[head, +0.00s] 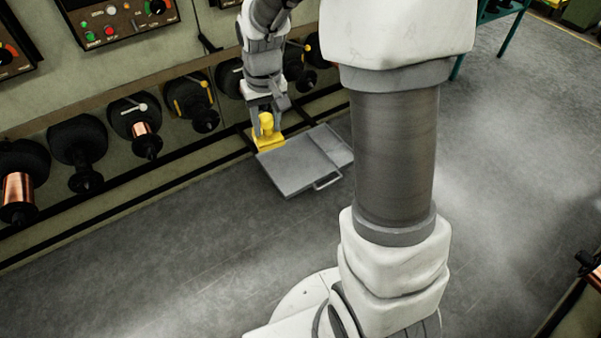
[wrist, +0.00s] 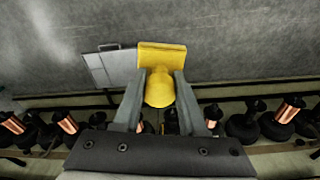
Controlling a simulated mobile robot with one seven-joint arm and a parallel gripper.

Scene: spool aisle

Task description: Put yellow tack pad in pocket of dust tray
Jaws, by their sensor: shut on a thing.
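The yellow tack pad (head: 267,138) has a rounded knob on top of a flat square base. My gripper (head: 265,112) points down and is shut on its knob. The wrist view shows the two fingers (wrist: 160,90) on either side of the knob, with the pad (wrist: 162,55) beyond them. The grey dust tray (head: 290,174) lies on the floor with a wire handle at its front right. The pad appears at the tray's back-left edge in the head view. I cannot tell whether it touches the tray. Part of the tray (wrist: 103,66) shows beside the pad in the wrist view.
A row of dark spools, some with copper wire (head: 18,190), lines the wall behind a low dark rail (head: 120,190). Control panels (head: 115,18) hang above. The grey floor (head: 170,260) in front of the tray is clear.

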